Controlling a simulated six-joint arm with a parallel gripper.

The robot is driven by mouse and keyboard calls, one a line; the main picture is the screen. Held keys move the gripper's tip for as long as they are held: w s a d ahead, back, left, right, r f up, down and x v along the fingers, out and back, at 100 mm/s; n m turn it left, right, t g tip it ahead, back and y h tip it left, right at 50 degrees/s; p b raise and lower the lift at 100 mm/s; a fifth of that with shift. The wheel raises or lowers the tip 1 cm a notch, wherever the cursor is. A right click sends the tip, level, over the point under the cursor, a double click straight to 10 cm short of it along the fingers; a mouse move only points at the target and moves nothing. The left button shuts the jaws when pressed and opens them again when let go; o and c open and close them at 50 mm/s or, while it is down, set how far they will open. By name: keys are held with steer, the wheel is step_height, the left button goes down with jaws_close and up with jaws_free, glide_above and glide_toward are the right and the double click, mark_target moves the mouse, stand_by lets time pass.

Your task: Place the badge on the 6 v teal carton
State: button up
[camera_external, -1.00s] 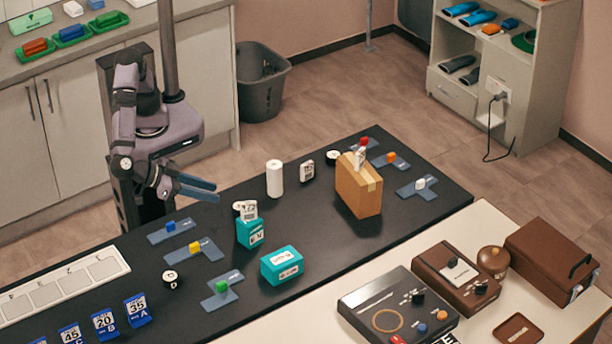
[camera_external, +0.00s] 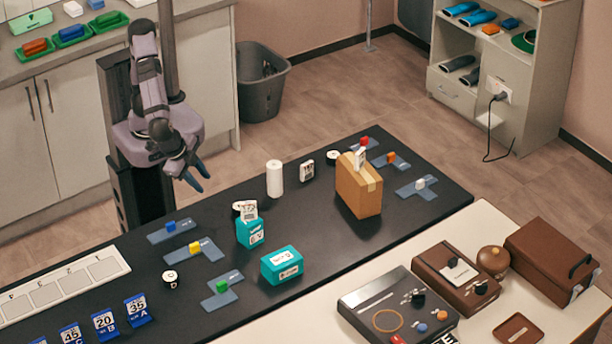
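Two teal cartons stand on the black table: an upright one (camera_external: 250,233), with a white numbered tag (camera_external: 249,211) on top, and a lower, wider one (camera_external: 282,267) to its right and nearer the camera. Their print is too small to tell which is the 6 v one. Several white tags or cards show, and I cannot tell for sure which is the badge. Another tag (camera_external: 306,169) stands near the far edge, and one (camera_external: 360,158) is on the brown carton (camera_external: 359,190). My gripper (camera_external: 198,177) is open and empty, above the table's far-left edge, apart from the cartons.
A white roll (camera_external: 275,179) stands between my gripper and the brown carton. Blue mats with coloured blocks, such as the yellow block (camera_external: 194,248), lie around. Blue numbered stands (camera_external: 137,310) are at the front left. The table right of the low teal carton is clear.

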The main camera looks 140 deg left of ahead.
steer(key=s+d+f+m+h, duration=0.2)
steer(key=s+m+h, duration=0.3)
steer(key=s, duration=0.3)
steer(key=shift+f+m+t, duration=0.3)
steer(key=shift+f, duration=0.4)
steer(key=shift+r, duration=0.1)
step_height(320, 180, up, 4)
steer(key=p, duration=0.3)
steer(key=shift+f+p, duration=0.25)
steer(key=shift+p, duration=0.1)
